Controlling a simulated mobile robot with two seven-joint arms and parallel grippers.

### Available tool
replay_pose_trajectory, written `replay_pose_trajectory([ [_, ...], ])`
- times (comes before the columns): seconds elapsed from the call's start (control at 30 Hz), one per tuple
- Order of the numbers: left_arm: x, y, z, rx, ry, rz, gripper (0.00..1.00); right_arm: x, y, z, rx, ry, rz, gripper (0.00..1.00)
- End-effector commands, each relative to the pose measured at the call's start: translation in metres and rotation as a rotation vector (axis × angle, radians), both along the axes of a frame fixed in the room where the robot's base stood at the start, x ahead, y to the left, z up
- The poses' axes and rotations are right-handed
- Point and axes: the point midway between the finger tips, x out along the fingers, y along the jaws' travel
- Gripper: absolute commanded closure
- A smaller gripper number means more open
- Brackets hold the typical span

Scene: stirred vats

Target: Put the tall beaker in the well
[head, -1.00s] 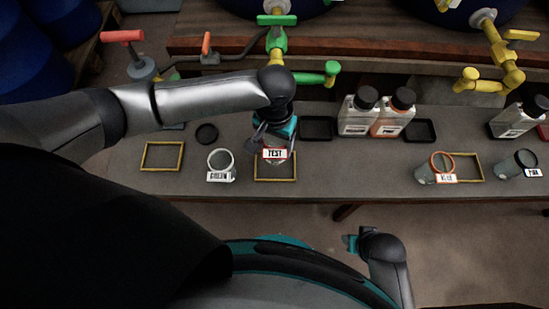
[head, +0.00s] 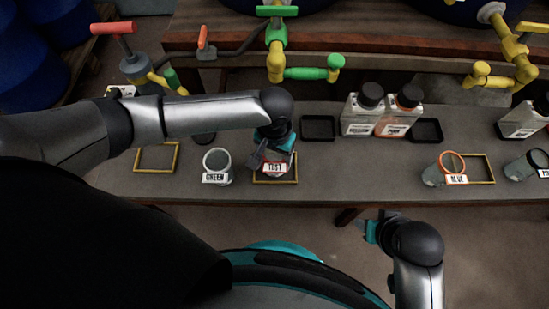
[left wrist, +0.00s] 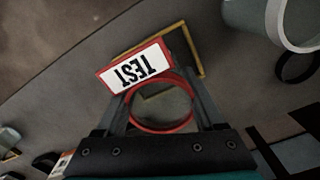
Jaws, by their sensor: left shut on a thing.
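A clear beaker with a red rim and a TEST label (head: 275,168) is in my left gripper (head: 270,158). In the left wrist view the fingers close on both sides of its red rim (left wrist: 163,128). The beaker is over or inside the middle yellow frame (head: 296,170) on the bench; I cannot tell whether its base touches down. That frame shows beyond the label in the left wrist view (left wrist: 186,42). My right gripper (head: 368,229) is low, in front of the bench, apart from everything; its finger opening is unclear.
A GREEN beaker (head: 217,160) stands just left of the held one. An empty yellow frame (head: 157,170) lies further left. A BLUE beaker (head: 436,174) stands by another frame at right. Bottles (head: 361,115), black trays (head: 319,127) and a green tap (head: 310,73) are behind.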

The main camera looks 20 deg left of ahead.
Motion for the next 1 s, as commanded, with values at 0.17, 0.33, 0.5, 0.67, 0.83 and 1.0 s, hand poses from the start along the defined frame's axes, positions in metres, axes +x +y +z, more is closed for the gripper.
replay_pose_trajectory([
  [0.17,0.0005,-0.0004,-0.0011,-0.001,-0.001,0.0,0.85,0.0002,-0.0002,0.0026,0.0,-0.003,0.0,0.5],
  [0.33,0.0003,-0.0003,-0.0013,-0.001,-0.001,0.0,0.85,0.0003,-0.0001,0.0025,0.0,-0.003,0.0,0.5],
  [0.5,0.0004,-0.0003,-0.004,-0.001,-0.001,0.0,0.23,0.0003,-0.0001,0.0021,0.001,-0.003,0.0,0.5],
  [0.67,0.0003,-0.0002,-0.004,-0.001,-0.001,0.0,0.05,0.0005,-0.0001,0.0022,0.0,-0.004,0.0,0.5],
  [0.83,0.0003,-0.0001,-0.004,0.0,-0.001,0.0,0.0,0.0006,0.0001,0.0021,0.001,-0.004,0.0,0.5],
  [1.0,0.0005,-0.0001,-0.0022,0.0,-0.001,-0.001,0.0,0.0006,0.0001,0.002,0.001,-0.004,0.0,0.5],
])
